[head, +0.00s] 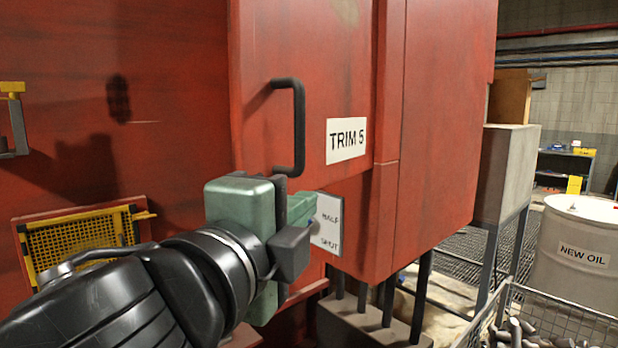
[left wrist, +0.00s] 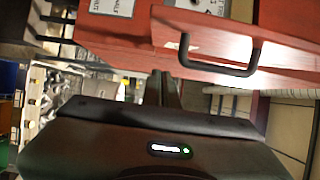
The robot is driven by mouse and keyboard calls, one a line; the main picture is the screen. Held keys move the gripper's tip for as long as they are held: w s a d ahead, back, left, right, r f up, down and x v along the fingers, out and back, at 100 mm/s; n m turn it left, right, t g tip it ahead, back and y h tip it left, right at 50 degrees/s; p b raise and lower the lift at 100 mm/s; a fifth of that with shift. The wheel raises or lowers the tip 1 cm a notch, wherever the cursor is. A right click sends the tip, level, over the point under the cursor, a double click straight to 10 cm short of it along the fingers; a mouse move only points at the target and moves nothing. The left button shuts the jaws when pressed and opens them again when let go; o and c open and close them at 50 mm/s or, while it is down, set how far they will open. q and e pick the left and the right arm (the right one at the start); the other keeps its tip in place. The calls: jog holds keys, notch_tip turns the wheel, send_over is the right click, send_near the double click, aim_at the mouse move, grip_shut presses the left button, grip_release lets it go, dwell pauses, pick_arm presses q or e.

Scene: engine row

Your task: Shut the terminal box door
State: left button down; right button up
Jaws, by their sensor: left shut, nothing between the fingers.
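A red panel (head: 315,60) with a black bar handle (head: 299,125) and a white "TRIM 5" label (head: 346,140) fills the middle of the head view; it looks like the door, but I cannot tell how far it stands open. In the left wrist view a red slab (left wrist: 190,32) with a black handle (left wrist: 218,66) lies beyond the fingers. My left gripper (head: 302,222) is shut and empty, in front of the red face just below the handle's lower end. Its fingers (left wrist: 166,88) also show in the left wrist view. Contact with the panel cannot be told. My right gripper is out of view.
A white plate (head: 328,232) reading "HALF SHUT" is partly hidden behind my gripper. A yellow mesh guard (head: 80,245) is at left. A grey box on legs (head: 505,172), a "NEW OIL" drum (head: 583,240) and a wire basket (head: 560,318) stand at right.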

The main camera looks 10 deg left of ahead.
pick_arm(q)
jog(key=w+a, duration=0.2)
jog(key=w, duration=0.1)
jog(key=w+a, duration=0.1)
jog(key=shift+w+a+p, duration=0.1)
jog(key=shift+w+p, duration=0.3)
dwell(0.4)
